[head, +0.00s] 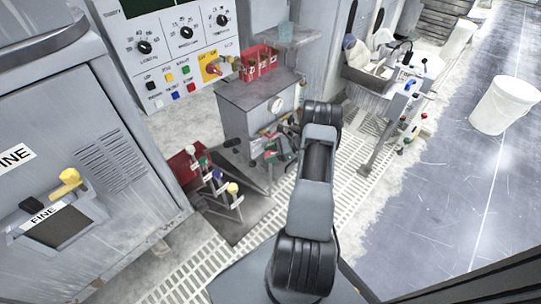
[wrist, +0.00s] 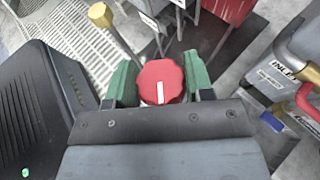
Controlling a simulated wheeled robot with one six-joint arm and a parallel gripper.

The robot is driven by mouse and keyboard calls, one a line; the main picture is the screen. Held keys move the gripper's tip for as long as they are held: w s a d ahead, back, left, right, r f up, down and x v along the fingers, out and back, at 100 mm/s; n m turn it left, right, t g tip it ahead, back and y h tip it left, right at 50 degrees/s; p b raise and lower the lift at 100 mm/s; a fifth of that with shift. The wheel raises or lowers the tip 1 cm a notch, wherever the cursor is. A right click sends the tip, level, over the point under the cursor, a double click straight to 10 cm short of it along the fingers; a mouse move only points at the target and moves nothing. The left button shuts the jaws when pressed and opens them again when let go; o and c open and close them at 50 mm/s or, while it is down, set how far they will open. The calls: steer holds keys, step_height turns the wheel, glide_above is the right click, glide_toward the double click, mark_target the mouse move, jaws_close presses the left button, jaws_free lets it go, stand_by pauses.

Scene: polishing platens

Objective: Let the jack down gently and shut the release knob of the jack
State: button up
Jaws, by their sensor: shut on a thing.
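A round red knob (wrist: 161,82) with a white line across its face sits between the green fingers of my gripper (wrist: 160,84) in the wrist view. The fingers are shut on it from both sides, and its white line points nearly straight up and down in the picture.
Levers with coloured balls, one yellow (head: 233,188), stand left of my gripper; a yellow ball (wrist: 100,14) shows in the wrist view. A part labelled INLET (wrist: 293,68) is close on the right. A white bucket (head: 505,105) stands on open floor at right.

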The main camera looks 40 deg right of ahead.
steer(key=shift+g, duration=0.3)
steer(key=o, duration=0.9)
steer(key=p+v, duration=0.3)
steer(key=v, duration=1.1)
steer(key=shift+f, duration=0.2)
steer(key=shift+w+r, duration=0.1)
